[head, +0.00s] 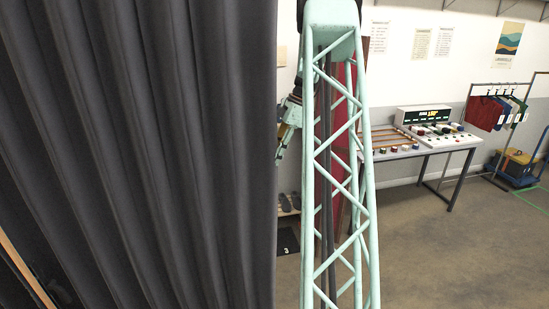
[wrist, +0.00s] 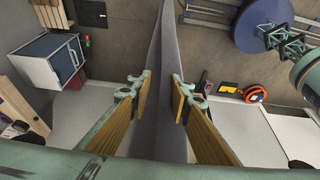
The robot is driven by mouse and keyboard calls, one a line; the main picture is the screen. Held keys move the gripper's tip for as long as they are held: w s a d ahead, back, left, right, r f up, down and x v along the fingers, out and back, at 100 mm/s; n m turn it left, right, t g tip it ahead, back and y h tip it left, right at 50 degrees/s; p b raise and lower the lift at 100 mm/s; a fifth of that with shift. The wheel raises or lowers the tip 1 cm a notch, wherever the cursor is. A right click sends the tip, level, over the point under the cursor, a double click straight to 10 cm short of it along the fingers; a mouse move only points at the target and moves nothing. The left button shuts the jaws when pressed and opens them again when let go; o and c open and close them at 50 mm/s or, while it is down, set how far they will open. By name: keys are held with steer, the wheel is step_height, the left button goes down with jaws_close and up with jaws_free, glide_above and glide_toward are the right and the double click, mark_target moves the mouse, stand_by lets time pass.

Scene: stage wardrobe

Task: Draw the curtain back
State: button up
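The dark grey curtain (head: 140,150) hangs in tall folds across the left half of the head view. Its right edge hangs straight down near the middle. My gripper (head: 283,140) is just right of that edge in the head view, partly hidden by my own lattice column. In the wrist view, the curtain (wrist: 163,55) shows as a narrow grey strip running between the two yellow-padded fingers of my gripper (wrist: 161,90). The fingers stand apart, one on each side of the cloth. A firm squeeze on it does not show.
A table with a control panel (head: 427,135) stands to the right, with a garment rack (head: 497,110) and a blue trolley (head: 519,168) beyond. A red cloth (head: 340,110) hangs behind my column. The floor (head: 440,255) at right is clear.

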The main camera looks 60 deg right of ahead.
steer(key=shift+a+f, duration=0.1)
steer(key=shift+f, duration=0.1)
jaws_close()
steer(key=shift+w, duration=0.1)
